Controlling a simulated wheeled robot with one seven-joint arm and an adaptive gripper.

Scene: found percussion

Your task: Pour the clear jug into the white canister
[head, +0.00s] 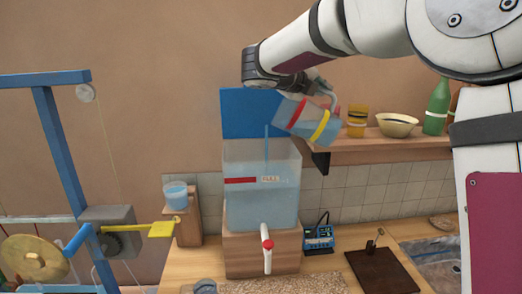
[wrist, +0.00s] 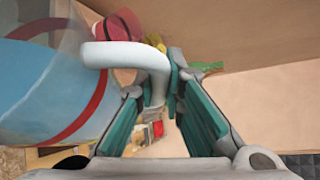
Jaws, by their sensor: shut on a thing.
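The clear jug (head: 306,119) has a red and a yellow band and blue water inside. It is tilted, mouth to the left, above the right rim of the canister. My gripper (head: 327,90) is shut on its pale handle (wrist: 125,56); in the wrist view the fingers (wrist: 160,92) close around the handle's end. The whitish see-through canister (head: 247,207) stands on a wooden block, with a red mark and a "FULL" label. Pale blue liquid stands in it, around the label's height. A thin blue stream (head: 267,145) falls from the jug's mouth into it.
A blue panel (head: 250,107) stands behind the canister. A shelf (head: 372,149) at right holds a yellow cup (head: 357,122), a bowl (head: 397,126) and a green bottle (head: 437,107). A small water cup (head: 176,195) stands left. A red-handled tap (head: 267,248) sticks out below.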

